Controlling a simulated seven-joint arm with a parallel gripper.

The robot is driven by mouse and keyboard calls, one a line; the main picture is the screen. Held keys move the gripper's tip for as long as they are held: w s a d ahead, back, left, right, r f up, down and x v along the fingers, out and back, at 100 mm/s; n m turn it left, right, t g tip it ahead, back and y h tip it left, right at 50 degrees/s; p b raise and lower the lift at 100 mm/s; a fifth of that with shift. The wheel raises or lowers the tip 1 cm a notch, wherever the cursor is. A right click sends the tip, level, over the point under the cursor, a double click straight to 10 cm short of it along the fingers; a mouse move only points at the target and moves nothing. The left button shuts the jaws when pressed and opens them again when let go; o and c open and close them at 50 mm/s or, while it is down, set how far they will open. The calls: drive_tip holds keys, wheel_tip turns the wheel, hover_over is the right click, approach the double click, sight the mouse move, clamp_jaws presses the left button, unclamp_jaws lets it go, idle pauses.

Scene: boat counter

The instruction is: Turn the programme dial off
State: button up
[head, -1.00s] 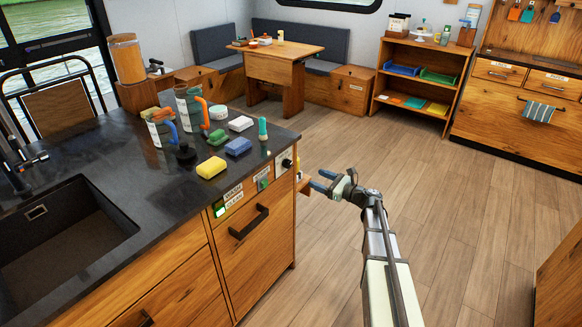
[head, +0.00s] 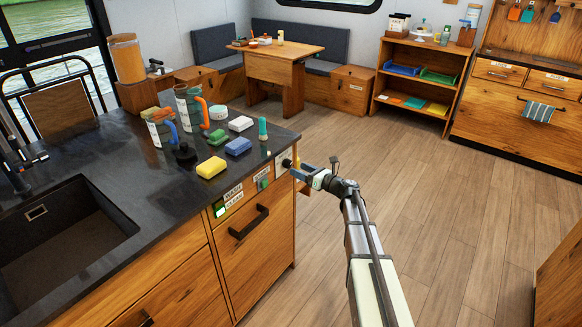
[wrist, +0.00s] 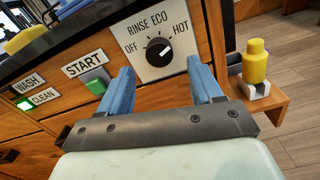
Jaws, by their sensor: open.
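The programme dial (wrist: 158,51) is a round black knob on a white plate (wrist: 146,72) marked OFF, RINSE, ECO and HOT. Its white mark points up and right, away from OFF, on the ECO–HOT side. In the head view the dial (head: 287,163) sits at the right end of the counter front, partly hidden by my gripper. My gripper (head: 298,168) is in front of the panel. In the wrist view its two blue fingers (wrist: 160,75) are open, one on each side of the plate's lower part. The dial lies between and beyond the tips, apart from both fingers.
Left of the dial are a green START button (wrist: 96,87) and the WASH/CLEAN labels with a lit green light (wrist: 25,106). A yellow bottle (wrist: 255,62) stands on a small wooden shelf at right. Sponges and mugs sit on the dark counter (head: 120,200). The floor at right is clear.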

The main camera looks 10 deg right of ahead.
sight(290, 165)
drive_tip(key=shift+x, duration=2.65)
drive_tip(key=shift+c, duration=0.4)
drive_tip(key=c, duration=1)
